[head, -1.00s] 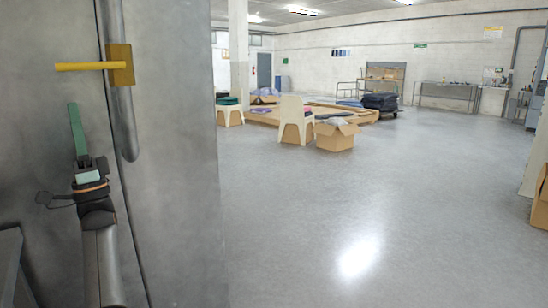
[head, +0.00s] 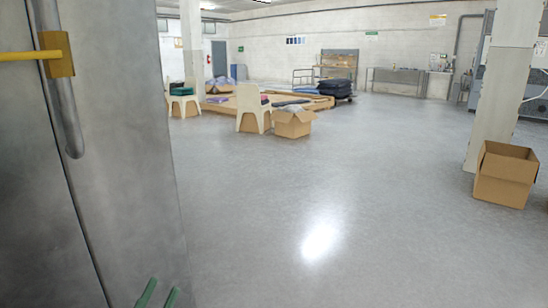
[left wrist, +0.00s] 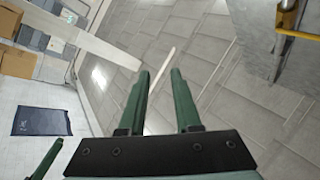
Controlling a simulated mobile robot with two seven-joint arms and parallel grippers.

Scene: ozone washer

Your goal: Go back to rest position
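My left gripper (head: 163,286) shows only its two green fingertips at the bottom edge of the head view, in front of the lower part of a grey metal cabinet (head: 120,150). In the left wrist view its two green fingers (left wrist: 160,72) stand apart with nothing between them, so it is open and empty. A third green finger (left wrist: 45,160) shows at the lower left of the left wrist view. It looks like part of my right gripper, and the rest of it is out of frame. The right gripper does not show in the head view.
The cabinet has a long vertical handle (head: 62,110) and a yellow bar with a block (head: 57,54). An open cardboard box (head: 505,175) stands by a white pillar at the right. Chairs (head: 252,108) and another box (head: 293,123) stand farther back. The middle floor is clear.

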